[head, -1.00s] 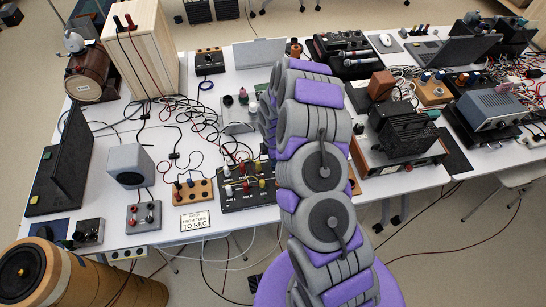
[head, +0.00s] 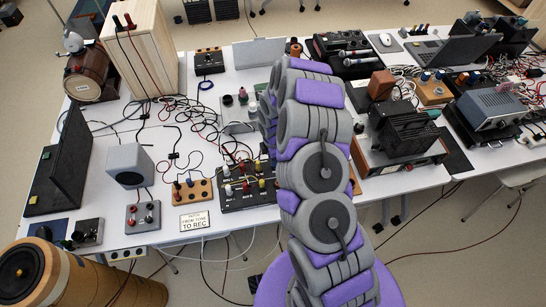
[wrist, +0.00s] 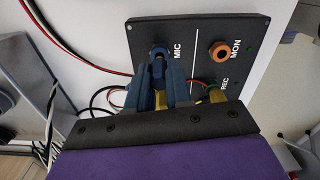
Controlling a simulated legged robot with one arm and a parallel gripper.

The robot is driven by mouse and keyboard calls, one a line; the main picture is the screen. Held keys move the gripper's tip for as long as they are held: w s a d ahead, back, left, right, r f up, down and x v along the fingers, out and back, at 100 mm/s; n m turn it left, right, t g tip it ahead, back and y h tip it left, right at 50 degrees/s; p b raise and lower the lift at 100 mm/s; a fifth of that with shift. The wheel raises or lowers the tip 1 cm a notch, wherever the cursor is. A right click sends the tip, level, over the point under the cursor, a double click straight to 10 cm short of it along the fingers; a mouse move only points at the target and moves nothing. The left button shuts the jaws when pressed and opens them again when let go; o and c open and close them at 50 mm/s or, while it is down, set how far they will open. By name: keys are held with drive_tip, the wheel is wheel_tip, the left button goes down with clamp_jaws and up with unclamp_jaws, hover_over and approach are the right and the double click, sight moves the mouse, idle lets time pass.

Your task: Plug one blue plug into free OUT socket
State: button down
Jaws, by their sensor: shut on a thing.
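In the wrist view my gripper (wrist: 158,76) reaches over a black panel (wrist: 205,28) from below. Its blue-grey fingers are shut on a dark blue plug (wrist: 158,60), which is at the blue socket marked MIC. The fingers hide its lower part, and I cannot tell how deep it sits. An orange socket (wrist: 219,50) marked MON looks empty. A yellow plug (wrist: 216,95) is by the green socket marked REC, partly behind my gripper. No label OUT is readable. In the head view my arm hides my gripper.
In the head view a black patch box (head: 250,190) with several plugs stands left of my arm. Beside it are a wooden socket box (head: 193,191), a sign (head: 194,221) reading TO REC, and a grey speaker (head: 129,165). Loose cables cover the table's middle.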

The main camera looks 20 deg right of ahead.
drive_tip(key=shift+f+b, duration=0.3)
drive_tip(key=shift+f, duration=0.55)
idle(0.5)
drive_tip(key=c, duration=1)
unclamp_jaws()
drive_tip(key=shift+o, duration=0.2)
drive_tip(key=shift+r, duration=0.15)
drive_tip(key=shift+r+p, duration=0.85)
drive_tip(key=shift+r, duration=2.8)
